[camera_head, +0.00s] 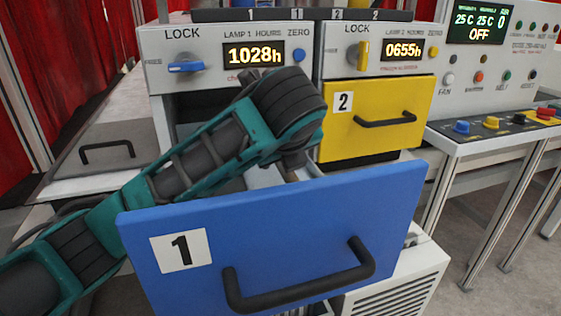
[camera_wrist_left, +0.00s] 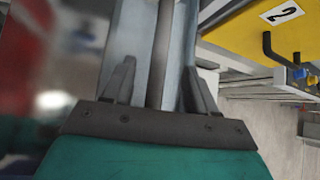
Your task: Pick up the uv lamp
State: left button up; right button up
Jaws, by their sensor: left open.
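The blue drawer (camera_head: 300,220) marked 1 is pulled out below the lamp 1 panel. My left arm comes in from the left over it. My left gripper (camera_head: 293,162) points down behind the drawer's blue front, which hides most of it in the head view. In the left wrist view my left gripper (camera_wrist_left: 160,80) is open, its two fingers apart. A long grey-brown strip runs between the fingers, flanked by pale grey lengthwise surfaces. I cannot tell whether the strip is the uv lamp or part of the drawer. My right gripper is not in view.
The yellow drawer (camera_head: 390,130) marked 2 is shut, to the right. Above the drawers are a blue lock knob (camera_head: 186,66) and a yellow lock knob (camera_head: 363,56). A control desk (camera_head: 500,126) stands at the right. A grey lid with a handle (camera_head: 107,152) lies at the left.

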pick_arm(q)
jog(key=shift+x, duration=2.8)
grip_shut()
